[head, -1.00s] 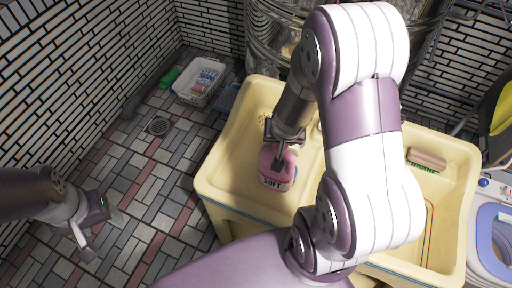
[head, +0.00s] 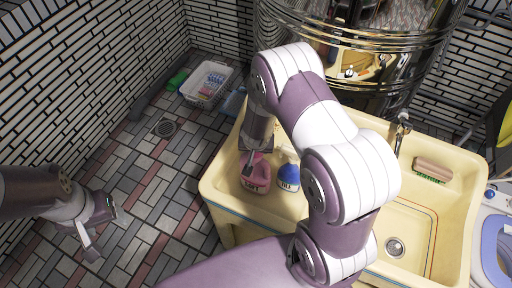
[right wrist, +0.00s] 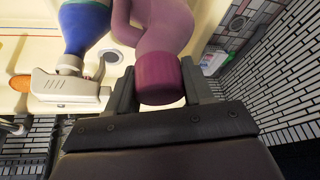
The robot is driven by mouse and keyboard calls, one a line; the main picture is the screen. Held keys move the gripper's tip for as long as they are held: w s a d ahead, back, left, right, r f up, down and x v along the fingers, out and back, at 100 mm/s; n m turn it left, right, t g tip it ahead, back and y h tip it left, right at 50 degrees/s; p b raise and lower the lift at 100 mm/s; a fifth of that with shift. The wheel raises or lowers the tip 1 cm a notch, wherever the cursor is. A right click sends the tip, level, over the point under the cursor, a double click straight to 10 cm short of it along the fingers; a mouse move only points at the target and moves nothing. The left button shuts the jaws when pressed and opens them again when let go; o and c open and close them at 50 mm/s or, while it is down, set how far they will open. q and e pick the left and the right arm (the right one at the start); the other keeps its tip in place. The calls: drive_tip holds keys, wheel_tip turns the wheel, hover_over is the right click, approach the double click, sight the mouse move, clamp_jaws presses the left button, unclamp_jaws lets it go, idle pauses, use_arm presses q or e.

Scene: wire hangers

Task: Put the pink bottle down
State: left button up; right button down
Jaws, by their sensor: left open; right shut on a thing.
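The pink bottle (head: 255,176), with a dark label, is at the left part of the yellow sink unit (head: 215,186). My right gripper (head: 250,156) is shut on its top from above. In the right wrist view the darker pink cap (right wrist: 160,80) sits between the two fingers (right wrist: 158,92), with the bottle body beyond. The bottle looks roughly upright; I cannot tell whether its base touches the sink's flat left part. My left gripper (head: 103,232) is open and empty, above the floor at the left, far from the bottle.
A blue bottle with a white spray head (head: 289,177) stands just right of the pink bottle; it also shows in the right wrist view (right wrist: 86,28). A brush (head: 432,170) lies at the sink's back right. A white basket (head: 207,82) is on the floor.

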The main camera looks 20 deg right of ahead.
drive_tip(key=shift+w+r, duration=0.1)
drive_tip(key=shift+c, duration=2.2)
unclamp_jaws()
